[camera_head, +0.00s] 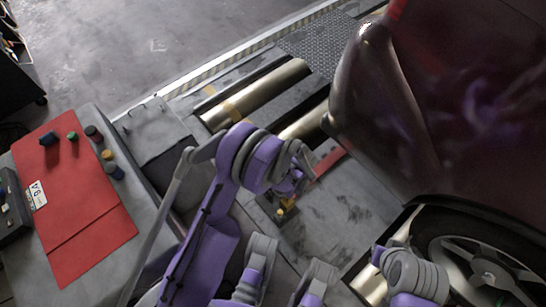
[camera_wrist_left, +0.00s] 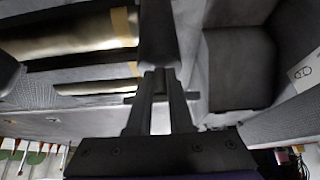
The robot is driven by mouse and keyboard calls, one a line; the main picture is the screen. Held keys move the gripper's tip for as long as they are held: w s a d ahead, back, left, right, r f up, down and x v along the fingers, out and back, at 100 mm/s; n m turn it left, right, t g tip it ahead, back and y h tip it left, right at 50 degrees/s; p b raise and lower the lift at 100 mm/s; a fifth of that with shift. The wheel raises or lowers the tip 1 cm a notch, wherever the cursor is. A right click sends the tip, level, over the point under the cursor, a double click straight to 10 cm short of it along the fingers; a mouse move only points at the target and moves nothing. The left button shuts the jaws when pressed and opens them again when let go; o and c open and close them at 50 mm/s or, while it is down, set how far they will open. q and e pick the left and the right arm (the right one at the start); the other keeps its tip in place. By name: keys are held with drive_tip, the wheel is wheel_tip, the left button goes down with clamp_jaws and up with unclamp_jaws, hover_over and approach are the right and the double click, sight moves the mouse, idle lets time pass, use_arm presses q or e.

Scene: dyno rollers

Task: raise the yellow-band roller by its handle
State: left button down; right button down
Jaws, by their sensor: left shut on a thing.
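The yellow-band roller (camera_head: 262,95) is a shiny metal cylinder with a yellow band, set in the floor at upper centre in the head view. It also shows at upper left in the left wrist view (camera_wrist_left: 70,38). My left gripper (camera_wrist_left: 160,98) is shut on a dark bar (camera_wrist_left: 158,35), which looks like the handle. The bar runs up from the fingers to the top edge. The wrist view does not show where it joins the roller. In the head view my purple arm covers the fingertips.
A second roller (camera_head: 305,124) lies parallel to the first. A dark red car (camera_head: 450,110) fills the right side, its wheel (camera_head: 480,270) at lower right. A grey table with a red mat (camera_head: 85,230) stands at left. Open floor (camera_head: 150,40) lies beyond.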

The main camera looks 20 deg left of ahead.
use_arm(q)
drive_tip(key=shift+s+d+f, duration=0.1)
drive_tip(key=shift+s+d, duration=0.2)
drive_tip(key=shift+d, duration=0.1)
drive_tip(key=c, duration=0.8)
unclamp_jaws()
drive_tip(key=shift+d, duration=0.1)
drive_tip(key=shift+w, duration=0.15)
drive_tip(key=shift+d+r, duration=0.1)
drive_tip(key=shift+r, duration=0.4)
drive_tip(key=p+v, duration=0.2)
drive_tip(key=v, duration=0.8)
drive_tip(key=shift+p, duration=0.35)
